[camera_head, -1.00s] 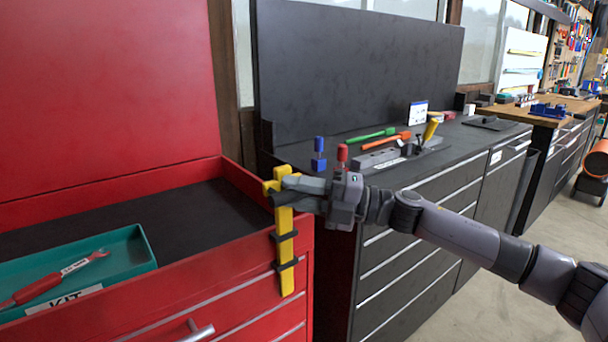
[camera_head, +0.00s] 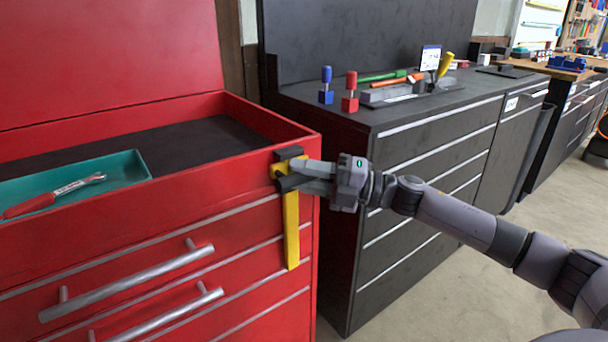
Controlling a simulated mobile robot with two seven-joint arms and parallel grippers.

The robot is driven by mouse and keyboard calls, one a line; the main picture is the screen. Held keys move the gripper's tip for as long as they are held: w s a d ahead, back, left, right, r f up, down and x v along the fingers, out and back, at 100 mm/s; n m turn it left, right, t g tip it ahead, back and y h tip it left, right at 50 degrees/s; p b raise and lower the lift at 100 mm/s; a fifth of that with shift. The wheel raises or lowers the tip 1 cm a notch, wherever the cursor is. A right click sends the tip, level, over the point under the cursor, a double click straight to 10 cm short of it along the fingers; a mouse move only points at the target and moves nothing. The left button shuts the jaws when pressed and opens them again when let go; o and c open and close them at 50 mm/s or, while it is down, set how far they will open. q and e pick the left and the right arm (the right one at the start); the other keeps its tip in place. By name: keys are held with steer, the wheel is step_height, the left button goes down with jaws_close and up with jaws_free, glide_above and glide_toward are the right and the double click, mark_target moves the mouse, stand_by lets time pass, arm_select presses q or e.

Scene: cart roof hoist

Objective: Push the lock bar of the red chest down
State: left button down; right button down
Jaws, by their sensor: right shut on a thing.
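The yellow lock bar (camera_head: 291,230) stands upright on the front right corner of the red chest (camera_head: 230,238). Its top is level with the upper black bracket (camera_head: 288,154), just below the chest's rim, and a long part hangs below the fingers. My right gripper (camera_head: 286,178) reaches in from the right and is shut on the upper part of the bar. The fingers partly hide the bar and the lower bracket there. My left gripper is not in view.
A teal tray (camera_head: 125,168) with a red-handled wrench (camera_head: 50,197) lies in the open chest top. Silver drawer handles (camera_head: 130,284) stick out in front. A dark cabinet (camera_head: 420,160) on the right carries blue (camera_head: 326,86) and red (camera_head: 350,92) pieces and tools.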

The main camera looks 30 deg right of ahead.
steer(key=shift+f, duration=0.35)
steer(key=c, duration=0.9)
jaws_free()
steer(key=shift+r, duration=0.1)
steer(key=shift+b+v, duration=0.55)
steer(key=shift+v, duration=3.1)
